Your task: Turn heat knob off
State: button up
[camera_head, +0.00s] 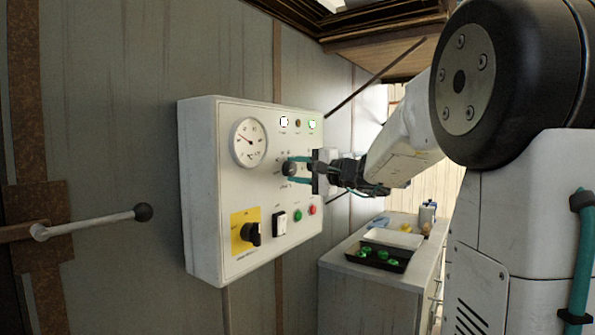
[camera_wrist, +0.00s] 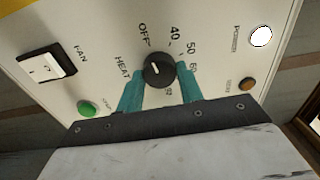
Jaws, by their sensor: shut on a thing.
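The heat knob (camera_wrist: 158,70) is round and black with a short white mark on its face. It sits on the white control panel (camera_head: 215,190), with OFF, 40, 50 and 60 printed around it and HEAT to its left in the wrist view. The white mark lies slantwise; I cannot tell exactly which label it points to. My gripper (camera_wrist: 160,76) has its two teal fingers on either side of the knob, shut on it. In the head view, the gripper (camera_head: 297,170) reaches the panel from the right, and the knob is partly hidden between the fingers.
The panel also has a gauge (camera_head: 249,142), a yellow-plated rotary switch (camera_head: 251,234), a fan rocker switch (camera_wrist: 46,66), a green button (camera_wrist: 87,108) and lamps. A lever (camera_head: 95,222) sticks out at left. A cabinet (camera_head: 360,290) with trays stands below right.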

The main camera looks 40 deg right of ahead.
dwell(0.4)
jog(key=o, duration=1)
jog(key=shift+s, duration=0.1)
jog(key=v, duration=0.7)
jog(key=shift+s+d, duration=0.15)
jog(key=shift+s, duration=0.15)
